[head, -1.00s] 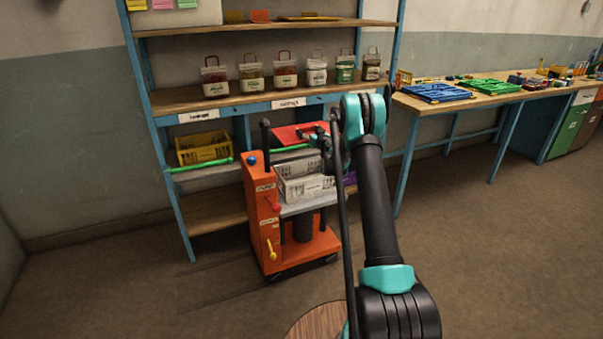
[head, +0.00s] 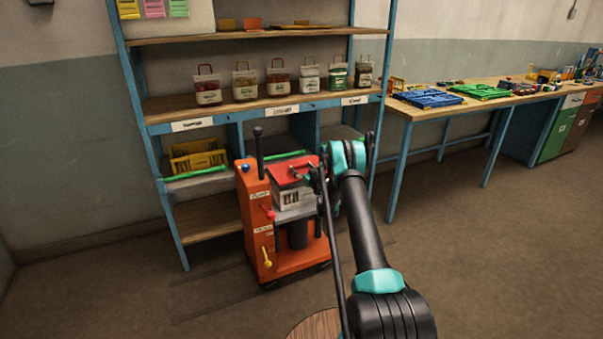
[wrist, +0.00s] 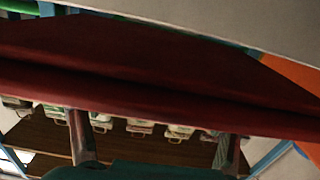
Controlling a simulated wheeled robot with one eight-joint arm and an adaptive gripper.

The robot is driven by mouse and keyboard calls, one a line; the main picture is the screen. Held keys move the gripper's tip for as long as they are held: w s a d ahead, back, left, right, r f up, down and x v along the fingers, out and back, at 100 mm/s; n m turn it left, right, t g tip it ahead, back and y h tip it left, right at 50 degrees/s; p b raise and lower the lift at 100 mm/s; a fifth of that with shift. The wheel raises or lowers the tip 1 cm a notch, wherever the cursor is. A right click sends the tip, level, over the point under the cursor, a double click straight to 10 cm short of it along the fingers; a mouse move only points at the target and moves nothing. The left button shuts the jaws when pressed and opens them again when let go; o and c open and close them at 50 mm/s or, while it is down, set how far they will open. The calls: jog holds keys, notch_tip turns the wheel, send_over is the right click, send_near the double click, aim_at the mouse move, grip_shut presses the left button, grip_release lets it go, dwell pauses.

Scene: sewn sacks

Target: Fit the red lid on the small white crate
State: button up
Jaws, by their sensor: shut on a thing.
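The red lid (head: 284,177) is in my gripper (head: 311,176), which is shut on its right side in the head view. The lid is over the small white crate (head: 291,199), very close to its top and covering most of the opening. I cannot tell whether the lid touches or sits on the rim. The crate stands on the platform of an orange lift cart. In the wrist view, the dark red lid (wrist: 150,75) spans the picture in front of my fingers and hides most of what lies beyond.
The orange cart (head: 256,222) has an upright black handle (head: 259,150). A workbench (head: 430,112) with blue and green trays stands right.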

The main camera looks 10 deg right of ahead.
aim_at(301, 173)
jog(key=shift+f, duration=1.15)
jog(key=shift+f, duration=0.55)
jog(key=o, duration=1.3)
jog(key=shift+c, duration=0.2)
